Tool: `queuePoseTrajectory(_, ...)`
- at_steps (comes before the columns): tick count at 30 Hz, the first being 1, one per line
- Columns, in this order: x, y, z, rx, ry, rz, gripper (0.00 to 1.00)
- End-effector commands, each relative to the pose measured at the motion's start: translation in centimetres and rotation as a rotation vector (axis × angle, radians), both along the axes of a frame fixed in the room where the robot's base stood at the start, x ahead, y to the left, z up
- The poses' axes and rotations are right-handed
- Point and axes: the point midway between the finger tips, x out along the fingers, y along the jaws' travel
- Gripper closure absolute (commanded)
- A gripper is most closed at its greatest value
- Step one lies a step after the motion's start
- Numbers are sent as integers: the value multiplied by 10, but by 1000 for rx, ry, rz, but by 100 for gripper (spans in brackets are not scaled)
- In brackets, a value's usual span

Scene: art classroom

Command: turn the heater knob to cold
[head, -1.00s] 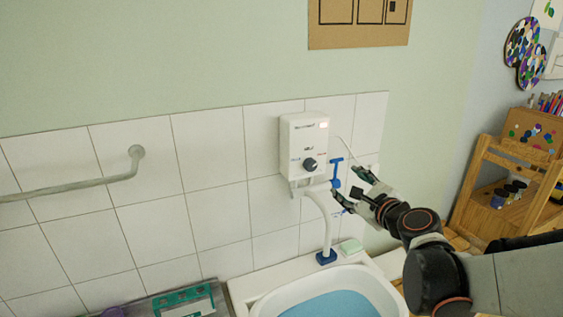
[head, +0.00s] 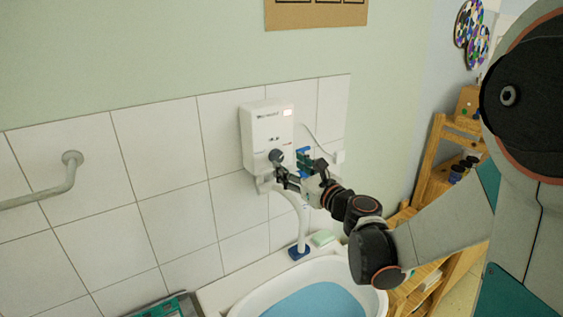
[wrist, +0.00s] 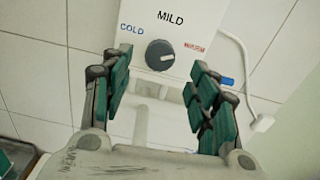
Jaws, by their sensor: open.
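The white heater box (head: 267,133) hangs on the tiled wall above the sink and also fills the top of the wrist view (wrist: 190,30). Its dark round knob (wrist: 160,54) sits below the word MILD, with COLD in blue to the left and red lettering to the right. In the head view the knob (head: 276,156) shows just beside my gripper (head: 296,168). My gripper is open and empty in the wrist view (wrist: 155,88), its pads either side of and below the knob; contact cannot be told.
Below are the white basin (head: 240,308) with blue water, a green soap (head: 323,238) and a pale spout pipe (head: 301,215). A grab rail (head: 45,197) is on the left wall, a wooden shelf (head: 437,150) at right.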

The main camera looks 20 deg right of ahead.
Motion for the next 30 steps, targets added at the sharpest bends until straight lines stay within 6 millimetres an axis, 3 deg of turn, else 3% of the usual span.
queuePoseTrajectory(3, 21, 7, 0, -1, 0, 1, 45)
queuePoseTrajectory(9, 41, 13, 0, -1, 0, -1, 45)
queuePoseTrajectory(21, 47, 15, 0, -1, 0, -2, 45)
queuePoseTrajectory(27, 47, 15, 0, -1, 0, -2, 90)
queuePoseTrajectory(30, 47, 15, 0, -1, 0, -2, 90)
